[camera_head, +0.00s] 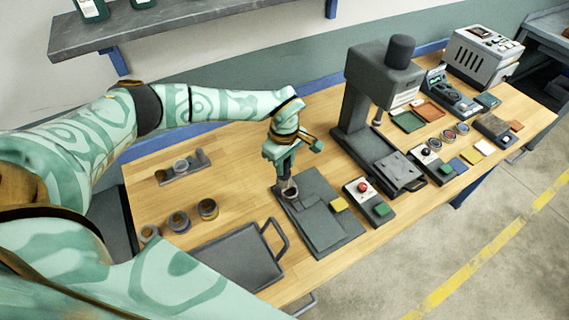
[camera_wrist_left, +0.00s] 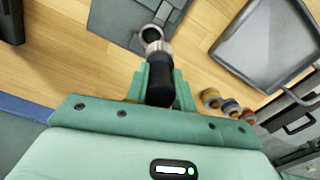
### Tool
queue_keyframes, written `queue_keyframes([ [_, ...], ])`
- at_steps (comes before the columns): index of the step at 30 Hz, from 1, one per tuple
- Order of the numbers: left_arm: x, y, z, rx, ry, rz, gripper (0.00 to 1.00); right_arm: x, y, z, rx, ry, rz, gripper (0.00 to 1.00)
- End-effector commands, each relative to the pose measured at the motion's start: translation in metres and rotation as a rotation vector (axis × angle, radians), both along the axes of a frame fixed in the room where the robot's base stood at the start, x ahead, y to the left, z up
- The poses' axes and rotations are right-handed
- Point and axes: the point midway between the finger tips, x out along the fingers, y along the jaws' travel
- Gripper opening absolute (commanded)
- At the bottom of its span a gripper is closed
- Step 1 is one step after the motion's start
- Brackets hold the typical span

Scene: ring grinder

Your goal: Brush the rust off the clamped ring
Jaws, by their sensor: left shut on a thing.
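My left gripper (camera_head: 284,168) is shut on a black-handled brush (camera_wrist_left: 158,80) with a pale, ridged head, which points down. A grey ring (camera_head: 290,192) sits at the upper left of a dark fixture plate (camera_head: 325,222); it also shows in the left wrist view (camera_wrist_left: 151,33). The brush head is right at the ring and hides part of it; I cannot tell whether they touch. Rust on the ring is too small to make out. My right gripper is not in view.
Three ring-shaped pieces (camera_head: 179,221) stand left of a dark tray (camera_head: 235,262). A grey bracket (camera_head: 183,173) lies behind them. A red-button control box (camera_head: 367,195) and a tall press (camera_head: 370,100) stand to the right. Bare wood lies between the bracket and the plate.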

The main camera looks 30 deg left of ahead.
Motion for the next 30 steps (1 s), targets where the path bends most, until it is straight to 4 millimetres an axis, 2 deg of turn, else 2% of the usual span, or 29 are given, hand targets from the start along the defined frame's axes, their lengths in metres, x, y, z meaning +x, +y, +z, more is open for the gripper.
queue_keyframes([
  [3, 0.0, 0.0, 0.014, 0.0, -0.001, 0.005, 0.02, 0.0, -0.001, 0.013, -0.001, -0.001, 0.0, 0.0],
  [8, 0.0, 0.0, 0.022, -0.001, 0.0, 0.009, 0.02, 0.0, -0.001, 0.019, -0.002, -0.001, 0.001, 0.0],
  [25, 0.001, 0.0, 0.021, -0.001, 0.0, 0.01, 0.02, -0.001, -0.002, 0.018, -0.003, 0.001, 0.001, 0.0],
  [30, 0.007, 0.004, 0.016, 0.001, -0.001, 0.017, 0.02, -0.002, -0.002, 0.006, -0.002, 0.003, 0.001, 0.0],
])
